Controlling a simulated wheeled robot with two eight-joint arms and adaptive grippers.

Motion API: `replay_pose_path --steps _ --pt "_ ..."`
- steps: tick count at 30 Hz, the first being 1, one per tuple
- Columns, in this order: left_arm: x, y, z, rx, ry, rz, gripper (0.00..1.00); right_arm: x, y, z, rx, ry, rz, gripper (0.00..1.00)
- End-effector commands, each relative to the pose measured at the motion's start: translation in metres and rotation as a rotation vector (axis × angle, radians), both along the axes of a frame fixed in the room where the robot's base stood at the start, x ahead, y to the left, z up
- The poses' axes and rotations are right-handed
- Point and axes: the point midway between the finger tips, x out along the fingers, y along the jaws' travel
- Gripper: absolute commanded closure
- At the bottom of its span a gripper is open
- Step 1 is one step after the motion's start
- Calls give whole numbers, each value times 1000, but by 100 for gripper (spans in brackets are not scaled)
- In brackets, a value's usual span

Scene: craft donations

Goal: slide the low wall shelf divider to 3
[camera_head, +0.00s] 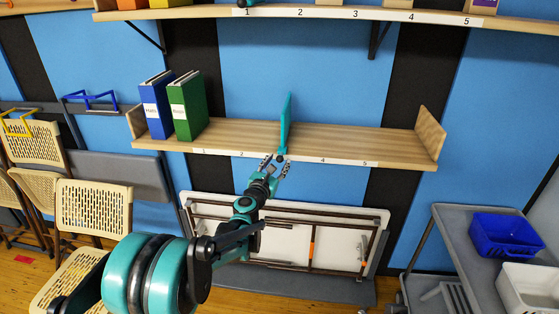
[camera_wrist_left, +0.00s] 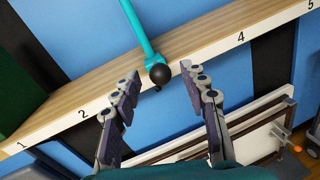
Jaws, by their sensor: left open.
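The low wall shelf (camera_head: 350,141) is a light wooden board with a numbered white strip along its front edge. The teal divider (camera_head: 286,122) stands upright on it, midway between labels 2 and 4; it also shows in the left wrist view (camera_wrist_left: 138,25). Its black ball knob (camera_wrist_left: 159,75) sits in front of the strip and covers the place of label 3. My left gripper (camera_head: 277,165) is open, just in front of the knob. In the left wrist view its two fingers (camera_wrist_left: 158,80) lie on either side of the knob, apart from it. My right gripper is not in view.
A blue binder (camera_head: 156,108) and a green binder (camera_head: 187,106) stand at the shelf's left end. The shelf right of the divider is empty up to its end panel (camera_head: 430,131). An upper numbered shelf (camera_head: 300,13) hangs above. A folded table (camera_head: 340,233) leans below.

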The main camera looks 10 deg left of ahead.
Motion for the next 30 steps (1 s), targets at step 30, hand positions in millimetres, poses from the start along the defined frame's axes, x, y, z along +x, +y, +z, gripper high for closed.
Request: replay_pose_path --steps 30 --pt "-103 15 7 109 -13 -28 56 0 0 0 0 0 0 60"
